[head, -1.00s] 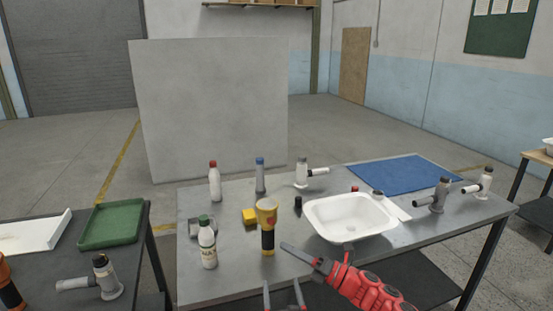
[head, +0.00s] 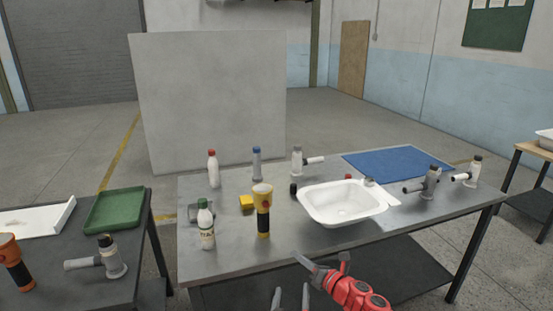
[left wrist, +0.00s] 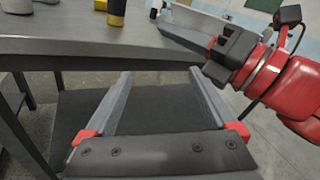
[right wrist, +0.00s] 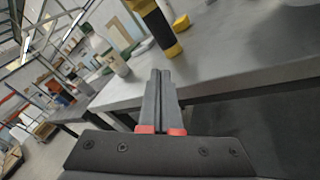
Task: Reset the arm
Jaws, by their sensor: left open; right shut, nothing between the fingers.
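My left gripper (head: 291,298) shows at the bottom edge of the head view, in front of the metal table (head: 300,244). In the left wrist view its two fingers (left wrist: 158,85) are spread apart with nothing between them. My right gripper (head: 303,258) with its red arm is at the table's front edge, higher and to the right. In the right wrist view its fingers (right wrist: 160,75) are pressed together, empty, pointing toward a yellow-and-black flashlight. In the left wrist view the right gripper (left wrist: 185,32) lies across the upper right. Neither gripper holds anything.
The table carries a white basin (head: 343,220), a flashlight (head: 263,212), a green-capped bottle (head: 206,225), a blue mat (head: 397,161) and several pipe fittings. A dark side table with a green tray (head: 113,210) stands left. A dark lower shelf (head: 375,268) lies under the table.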

